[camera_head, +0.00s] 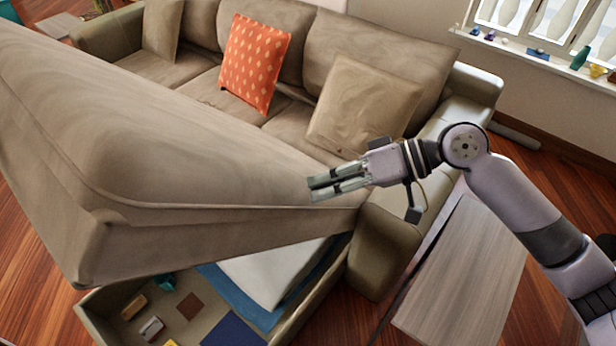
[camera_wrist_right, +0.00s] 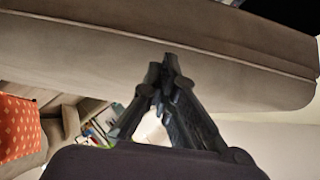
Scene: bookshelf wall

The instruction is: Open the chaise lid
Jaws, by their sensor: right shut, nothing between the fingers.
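The chaise lid (camera_head: 170,150) is a large brown-grey cushion panel, tilted up above the open chaise storage box (camera_head: 92,308) in the head view. Its raised front edge hangs toward me, and bedding and small items show under it. My right gripper (camera_head: 312,189) is shut and empty at the lid's right side, its fingertips overlapping the lid's edge in the picture. In the right wrist view the lid (camera_wrist_right: 190,62) spans the top, and the shut fingertips (camera_wrist_right: 170,65) point at its edge; whether they touch is unclear. My left gripper is not in view.
The sofa (camera_head: 180,70) runs behind the lid, with an orange cushion (camera_head: 254,63) and a beige cushion (camera_head: 362,105). A sofa armrest stands below my right gripper. A grey wooden table (camera_head: 462,270) stands under my right arm. Inside the box are white bedding (camera_head: 270,272) and several small items.

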